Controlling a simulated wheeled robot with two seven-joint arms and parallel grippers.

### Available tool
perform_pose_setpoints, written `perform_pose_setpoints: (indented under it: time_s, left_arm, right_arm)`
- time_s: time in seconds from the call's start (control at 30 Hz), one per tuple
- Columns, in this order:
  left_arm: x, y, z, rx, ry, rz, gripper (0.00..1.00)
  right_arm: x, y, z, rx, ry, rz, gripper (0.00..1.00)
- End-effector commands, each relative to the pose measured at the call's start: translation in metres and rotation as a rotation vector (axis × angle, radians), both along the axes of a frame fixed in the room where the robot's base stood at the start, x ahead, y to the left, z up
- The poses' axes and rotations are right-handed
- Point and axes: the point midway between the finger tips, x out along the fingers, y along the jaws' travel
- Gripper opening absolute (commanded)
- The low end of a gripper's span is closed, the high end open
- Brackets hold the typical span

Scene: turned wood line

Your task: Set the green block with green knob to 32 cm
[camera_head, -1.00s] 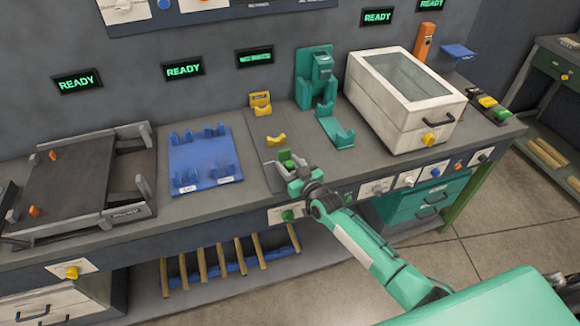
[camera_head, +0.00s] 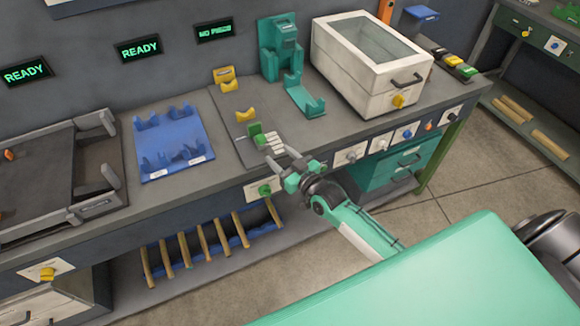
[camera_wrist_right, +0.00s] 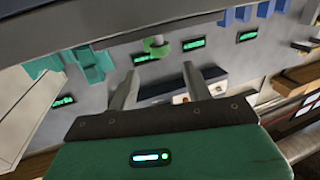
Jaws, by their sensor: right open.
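The green block (camera_head: 256,134) stands on a grey track on the bench, beside a pale ribbed piece (camera_head: 272,146). The green knob (camera_head: 264,190) is on a white plate on the bench's front face, below the track. My right gripper (camera_head: 281,158) is open, with its fingers toward the block and pale piece. I see nothing held in it. In the right wrist view, the open fingers (camera_wrist_right: 162,82) show with a green part (camera_wrist_right: 157,47) beyond them, apart from them; I take it for the block. My left gripper is out of view. I cannot read a scale.
A yellow block (camera_head: 245,115) stands farther back on the track. A blue rack (camera_head: 175,145) is to its left, and a teal stand (camera_head: 282,50) and white lidded box (camera_head: 370,60) are to its right. Several other knobs line the bench front.

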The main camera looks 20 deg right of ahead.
Motion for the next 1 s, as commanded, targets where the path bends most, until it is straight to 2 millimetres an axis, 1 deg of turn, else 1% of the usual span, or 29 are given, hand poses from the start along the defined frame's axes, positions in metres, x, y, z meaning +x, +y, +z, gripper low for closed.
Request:
perform_pose_setpoints:
  time_s: [0.03,0.1,0.2,0.3,0.43,0.9,0.97,1.0]
  left_arm:
    - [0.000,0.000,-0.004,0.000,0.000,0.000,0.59]
    - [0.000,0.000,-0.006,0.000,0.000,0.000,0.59]
    - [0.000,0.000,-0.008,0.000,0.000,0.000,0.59]
    - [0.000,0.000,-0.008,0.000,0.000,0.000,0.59]
    - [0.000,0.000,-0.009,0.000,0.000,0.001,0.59]
    - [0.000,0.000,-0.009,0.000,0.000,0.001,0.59]
    - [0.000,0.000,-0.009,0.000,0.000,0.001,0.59]
    - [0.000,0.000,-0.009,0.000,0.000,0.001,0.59]
  right_arm:
    - [-0.009,-0.003,-0.002,0.000,0.001,0.001,0.50]
    - [-0.018,-0.006,-0.002,-0.002,0.002,0.000,0.50]
    - [-0.028,-0.009,-0.002,-0.001,0.001,0.000,0.50]
    - [-0.034,-0.010,0.000,-0.001,0.000,0.001,0.50]
    - [-0.037,-0.011,0.000,-0.001,0.001,0.000,0.50]
    - [-0.037,-0.011,0.000,-0.001,0.001,0.000,0.50]
    - [-0.037,-0.012,-0.005,-0.003,0.010,-0.002,0.50]
    - [-0.037,-0.013,-0.012,-0.007,0.023,-0.006,0.50]
